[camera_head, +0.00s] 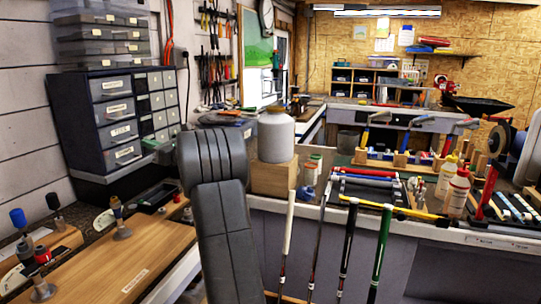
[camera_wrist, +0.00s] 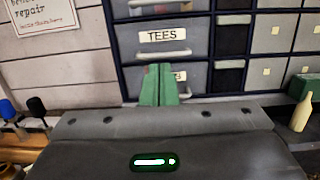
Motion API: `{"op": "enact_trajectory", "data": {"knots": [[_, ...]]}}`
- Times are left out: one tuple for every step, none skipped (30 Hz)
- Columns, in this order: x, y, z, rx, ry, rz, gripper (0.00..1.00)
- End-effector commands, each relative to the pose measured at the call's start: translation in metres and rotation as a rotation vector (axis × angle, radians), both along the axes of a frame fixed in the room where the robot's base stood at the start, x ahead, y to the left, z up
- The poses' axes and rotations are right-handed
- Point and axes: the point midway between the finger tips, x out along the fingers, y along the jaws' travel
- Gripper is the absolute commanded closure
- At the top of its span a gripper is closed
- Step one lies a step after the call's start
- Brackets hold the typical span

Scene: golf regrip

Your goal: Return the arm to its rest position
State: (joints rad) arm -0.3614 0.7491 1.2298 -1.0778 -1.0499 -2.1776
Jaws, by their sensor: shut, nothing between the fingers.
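My gripper (camera_wrist: 159,72) shows in the wrist view as two green fingers pressed together with nothing between them. It points at the front of the dark drawer cabinet, just below the drawer labelled TEES (camera_wrist: 166,36). I cannot tell whether the fingertips touch the cabinet. In the head view, my dark grey arm stands upright in the middle foreground. The green fingertips (camera_head: 150,143) show left of the arm, in front of the cabinet's lower right part. Most of the wrist is hidden behind the arm.
The drawer cabinet (camera_head: 119,118) stands at left, above a wooden bench (camera_head: 125,262) with tools on it. A white jar (camera_head: 276,135) on a wood block is close to the arm's right. Golf clubs (camera_head: 381,250) lean at the workbench's front edge.

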Motion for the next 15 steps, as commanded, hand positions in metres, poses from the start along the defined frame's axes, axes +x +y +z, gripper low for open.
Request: {"op": "enact_trajectory", "data": {"knots": [[-0.002,-0.009,0.006,-0.001,0.003,-0.003,1.00],[-0.004,-0.014,0.006,0.000,0.003,-0.003,1.00],[-0.006,-0.020,0.006,-0.001,0.002,-0.003,1.00],[-0.007,-0.023,0.006,-0.001,0.002,-0.003,1.00],[-0.009,-0.027,0.006,-0.001,0.003,-0.002,1.00],[-0.011,-0.032,0.006,-0.001,0.002,-0.002,1.00],[-0.012,-0.036,0.005,-0.001,0.002,-0.002,1.00],[-0.013,-0.039,0.005,-0.001,0.003,-0.002,1.00],[-0.015,-0.044,0.005,-0.001,0.003,-0.003,1.00],[-0.016,-0.047,0.005,-0.001,0.003,-0.002,1.00],[-0.018,-0.051,0.006,0.001,0.002,-0.002,1.00],[-0.019,-0.056,0.006,0.001,0.003,-0.002,1.00],[-0.021,-0.061,0.000,0.001,0.003,-0.004,1.00],[-0.023,-0.068,-0.005,0.002,0.000,-0.004,1.00],[-0.026,-0.075,-0.007,0.002,0.000,-0.004,1.00]]}}
